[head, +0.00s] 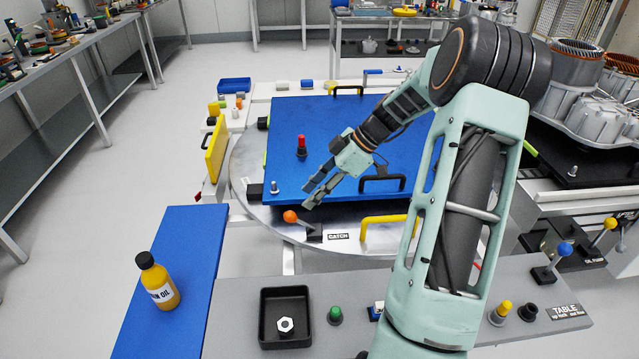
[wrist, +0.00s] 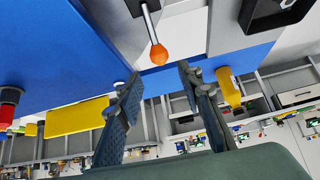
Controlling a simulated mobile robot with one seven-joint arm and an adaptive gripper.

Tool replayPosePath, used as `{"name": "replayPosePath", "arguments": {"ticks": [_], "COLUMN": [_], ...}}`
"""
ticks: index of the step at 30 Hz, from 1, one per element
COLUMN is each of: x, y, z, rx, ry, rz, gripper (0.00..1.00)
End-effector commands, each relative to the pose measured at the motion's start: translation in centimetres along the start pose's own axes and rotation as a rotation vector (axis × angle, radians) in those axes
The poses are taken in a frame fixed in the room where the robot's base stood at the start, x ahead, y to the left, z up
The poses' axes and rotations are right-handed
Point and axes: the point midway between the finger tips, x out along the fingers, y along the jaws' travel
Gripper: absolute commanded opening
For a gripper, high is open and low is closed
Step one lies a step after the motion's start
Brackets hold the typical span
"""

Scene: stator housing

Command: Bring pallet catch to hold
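The pallet catch is a lever with an orange ball knob (head: 290,216) on a dark base, beside the "CATCH" label (head: 338,237) at the front edge of the round plate. The lever points to the left in the head view. In the wrist view the orange knob (wrist: 159,54) hangs from its metal rod, ahead of and between the fingertips, apart from them. My gripper (head: 312,196) is open and empty, just above and right of the knob in the head view. Its two fingers show spread in the wrist view (wrist: 160,82). The blue pallet (head: 290,130) lies on the round plate.
A red-topped post (head: 302,146) and black handle (head: 382,184) stand on the pallet. A yellow handle (head: 384,226) is right of the catch. In front are a black tray with a nut (head: 285,345), a green button (head: 335,314) and an oil bottle (head: 158,281).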

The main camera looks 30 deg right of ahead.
Motion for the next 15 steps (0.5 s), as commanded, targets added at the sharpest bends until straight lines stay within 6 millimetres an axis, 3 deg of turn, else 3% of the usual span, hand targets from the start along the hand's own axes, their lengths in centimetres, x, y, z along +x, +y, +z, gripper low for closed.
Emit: {"name": "replayPosePath", "arguments": {"ticks": [15], "x": [1.7], "y": [-0.2], "z": [-0.3], "rx": [-0.027], "ry": [0.018], "rz": [-0.014], "gripper": [0.34]}}
